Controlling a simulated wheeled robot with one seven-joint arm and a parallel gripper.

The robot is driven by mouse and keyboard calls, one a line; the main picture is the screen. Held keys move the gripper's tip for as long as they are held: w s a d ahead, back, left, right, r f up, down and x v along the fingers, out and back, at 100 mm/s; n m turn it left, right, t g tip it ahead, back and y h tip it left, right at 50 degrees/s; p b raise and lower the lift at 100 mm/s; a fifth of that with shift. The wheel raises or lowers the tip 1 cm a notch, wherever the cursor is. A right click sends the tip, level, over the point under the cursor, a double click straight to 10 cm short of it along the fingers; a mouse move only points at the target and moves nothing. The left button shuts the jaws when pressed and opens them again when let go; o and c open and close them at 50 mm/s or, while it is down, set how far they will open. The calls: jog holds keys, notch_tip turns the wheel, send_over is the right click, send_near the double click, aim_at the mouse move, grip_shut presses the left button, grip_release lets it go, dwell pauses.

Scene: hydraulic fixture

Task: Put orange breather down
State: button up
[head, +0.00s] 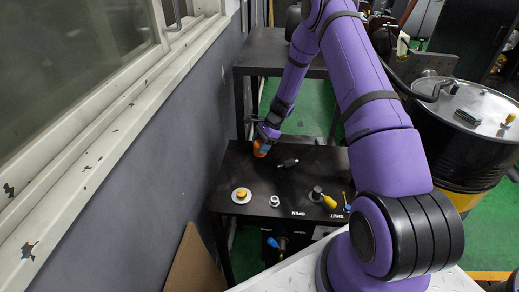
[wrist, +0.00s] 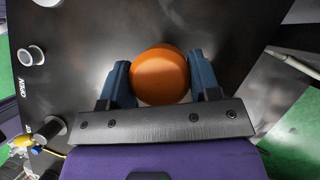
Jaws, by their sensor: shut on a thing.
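The orange breather (head: 260,148) is at the far left part of the black fixture table (head: 240,170) in the head view, at the end of my purple arm. In the wrist view the orange breather (wrist: 160,76) shows as a round orange cap between two blue fingers. My gripper (wrist: 160,80) is shut on it, one finger on each side. In the head view my gripper (head: 264,142) is small and partly hidden by the wrist. I cannot tell whether the breather's underside touches the table top.
A yellow knob on a white disc (head: 241,195), a small white-ringed fitting (head: 274,201), a dark metal fitting (head: 288,163) and a yellow-handled valve (head: 328,201) are on the table. A grey wall stands close on the left. A black drum (head: 470,130) stands at right.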

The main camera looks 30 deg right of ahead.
jog(key=shift+w+d, duration=0.15)
jog(key=shift+w, duration=0.7)
jog(key=shift+w+f, duration=0.1)
jog(key=shift+f, duration=1.75)
jog(key=shift+f, duration=0.15)
jog(key=o, duration=0.9)
jog(key=shift+o, duration=0.2)
